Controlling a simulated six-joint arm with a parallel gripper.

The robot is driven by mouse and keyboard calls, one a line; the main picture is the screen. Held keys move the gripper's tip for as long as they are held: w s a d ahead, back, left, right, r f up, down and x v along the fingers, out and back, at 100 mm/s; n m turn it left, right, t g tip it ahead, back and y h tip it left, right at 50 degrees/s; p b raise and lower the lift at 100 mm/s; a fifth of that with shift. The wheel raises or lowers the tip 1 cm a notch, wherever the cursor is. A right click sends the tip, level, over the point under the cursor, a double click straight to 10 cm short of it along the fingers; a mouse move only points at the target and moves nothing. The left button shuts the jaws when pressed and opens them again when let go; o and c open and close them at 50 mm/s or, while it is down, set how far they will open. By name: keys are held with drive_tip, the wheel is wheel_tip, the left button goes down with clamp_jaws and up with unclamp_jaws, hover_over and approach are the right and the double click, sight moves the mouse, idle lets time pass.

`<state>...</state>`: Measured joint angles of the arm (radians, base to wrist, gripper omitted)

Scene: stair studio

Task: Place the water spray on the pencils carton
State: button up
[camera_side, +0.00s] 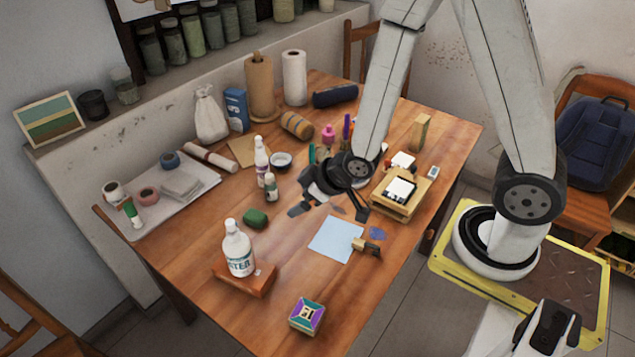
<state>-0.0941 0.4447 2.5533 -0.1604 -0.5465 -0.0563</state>
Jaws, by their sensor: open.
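A white bottle with dark lettering that looks like "WATER" (238,252), which I take as the water spray, stands upright on a flat reddish-brown block (258,284) near the table's front left. A small box with a purple, teal and white top (306,313) lies near the front edge, to the right of the bottle. It may be the pencils carton, but its print is too small to read. My gripper (331,211) is open and empty above the middle of the table, up and right of the bottle, apart from both.
A wooden stand (401,204) is right of my gripper. A white tray (205,180) is at left. Bare wood surrounds the colourful box.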

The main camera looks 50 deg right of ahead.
drive_tip(key=s+d+r+m+g+h, duration=0.1)
drive_tip(key=s+d+r+m+g, duration=0.2)
drive_tip(key=s+d+r+g, duration=0.1)
drive_tip(key=shift+s+d+r+m+g+h, duration=0.3)
drive_tip(key=shift+s+d+r+g+h, duration=0.15)
drive_tip(key=shift+s+r, duration=1.05)
